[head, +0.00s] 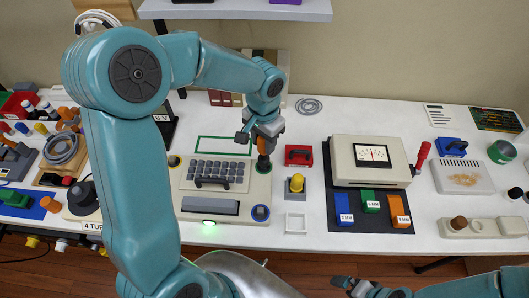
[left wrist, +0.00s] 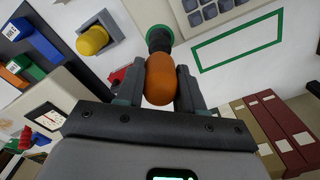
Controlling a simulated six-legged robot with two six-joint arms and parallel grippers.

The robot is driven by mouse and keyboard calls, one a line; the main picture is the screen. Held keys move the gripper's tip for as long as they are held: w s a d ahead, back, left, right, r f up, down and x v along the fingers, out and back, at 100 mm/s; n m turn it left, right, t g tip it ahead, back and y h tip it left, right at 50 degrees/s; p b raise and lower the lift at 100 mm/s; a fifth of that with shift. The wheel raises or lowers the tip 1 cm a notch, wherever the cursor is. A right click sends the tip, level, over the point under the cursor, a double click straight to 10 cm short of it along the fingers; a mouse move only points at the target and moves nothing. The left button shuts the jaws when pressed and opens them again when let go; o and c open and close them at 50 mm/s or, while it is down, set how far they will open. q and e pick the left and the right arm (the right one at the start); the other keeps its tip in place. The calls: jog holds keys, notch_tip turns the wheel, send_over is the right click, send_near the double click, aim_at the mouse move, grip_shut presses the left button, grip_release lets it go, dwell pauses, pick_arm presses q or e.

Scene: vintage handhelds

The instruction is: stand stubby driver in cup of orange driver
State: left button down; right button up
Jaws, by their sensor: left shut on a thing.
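My left gripper (head: 262,136) is shut on a rounded orange handle (left wrist: 160,80), above the far right corner of the pale keyboard unit. The handle sits between both fingers in the left wrist view. A dark green cup-like holder (left wrist: 158,40) is directly beyond the handle's far end; it also shows as a dark shape (head: 263,163) under the gripper in the head view. I cannot tell how deep the handle's lower end reaches into it. My right gripper (head: 345,284) is at the bottom edge, away from these things; its jaws are unclear.
The keyboard unit (head: 188,207) has round dark spots at other corners. To its right are a yellow knob (head: 297,183) on a grey block, a red case (head: 298,155) and a meter box (head: 345,145). A green outlined rectangle (left wrist: 238,42) marks free white table behind the keys.

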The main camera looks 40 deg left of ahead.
pick_arm(q)
jog(key=shift+r+p, duration=1.05)
jog(key=shift+r, duration=0.5)
jog(key=shift+s+d, duration=0.1)
jog(key=shift+d, duration=0.1)
jog(key=s+d+f+b, duration=0.1)
jog(key=s+d+b, duration=0.2)
jog(key=d, duration=0.5)
jog(key=s+d+f+b, duration=0.1)
jog(key=s+d+b, duration=0.2)
jog(key=s+d, duration=0.2)
jog(key=d, duration=0.3)
jog(key=shift+s+d, duration=0.2)
jog(key=shift+s, duration=0.15)
jog(key=shift+f, duration=0.1)
